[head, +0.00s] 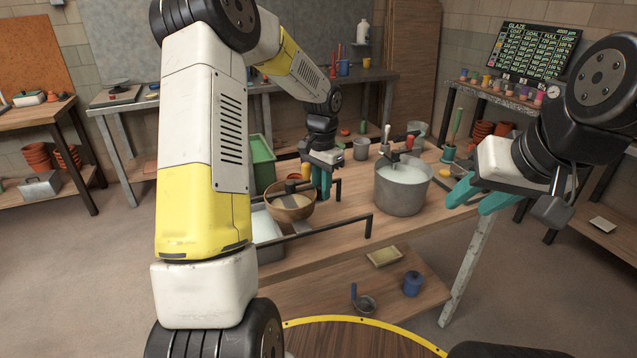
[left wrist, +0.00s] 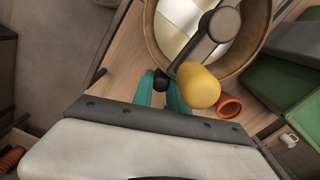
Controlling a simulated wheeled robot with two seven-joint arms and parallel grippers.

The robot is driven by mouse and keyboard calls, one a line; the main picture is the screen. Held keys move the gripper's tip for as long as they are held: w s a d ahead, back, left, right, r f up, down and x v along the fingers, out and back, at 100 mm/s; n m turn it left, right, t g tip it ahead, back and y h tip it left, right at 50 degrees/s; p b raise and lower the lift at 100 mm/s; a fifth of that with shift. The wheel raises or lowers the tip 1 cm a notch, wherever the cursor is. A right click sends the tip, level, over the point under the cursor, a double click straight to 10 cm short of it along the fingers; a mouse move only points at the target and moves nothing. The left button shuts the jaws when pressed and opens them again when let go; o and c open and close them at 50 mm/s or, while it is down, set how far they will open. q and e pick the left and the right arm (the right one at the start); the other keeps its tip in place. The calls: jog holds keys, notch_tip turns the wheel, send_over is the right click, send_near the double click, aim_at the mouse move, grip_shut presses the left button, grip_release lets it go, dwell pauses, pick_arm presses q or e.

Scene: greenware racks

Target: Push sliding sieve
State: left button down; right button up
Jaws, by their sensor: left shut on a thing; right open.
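The round sieve (head: 282,210) has a wooden rim and sits between two black rails over a pale basin (head: 266,229). A dark bar with a yellow knob (head: 305,171) crosses it. The sieve and the yellow knob (left wrist: 199,86) also show in the left wrist view. My left gripper (head: 323,185) points down just right of the sieve's rim. Its teal fingers (left wrist: 165,92) are shut on a small dark piece; I cannot tell which part it belongs to. My right gripper (head: 468,200) is open and empty, to the right of the metal pot.
A metal pot (head: 402,190) of pale liquid stands right of the sieve. The near black rail (head: 325,227) runs along the table's front. A green tub (head: 262,160) is behind the sieve. A terracotta cup (left wrist: 229,107) stands near the left fingers. A blue jar (head: 412,284) sits on the lower shelf.

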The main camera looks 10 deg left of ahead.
pick_arm(q)
jog(key=w+d, duration=0.4)
jog(key=d, duration=0.2)
jog(key=shift+w+d, duration=0.3)
jog(key=shift+r, duration=0.1)
jog(key=c, duration=1.6)
grip_release()
jog(key=shift+d, duration=0.1)
notch_tip(320, 180, up, 8)
jog(key=shift+f, duration=0.15)
jog(key=shift+s, duration=0.1)
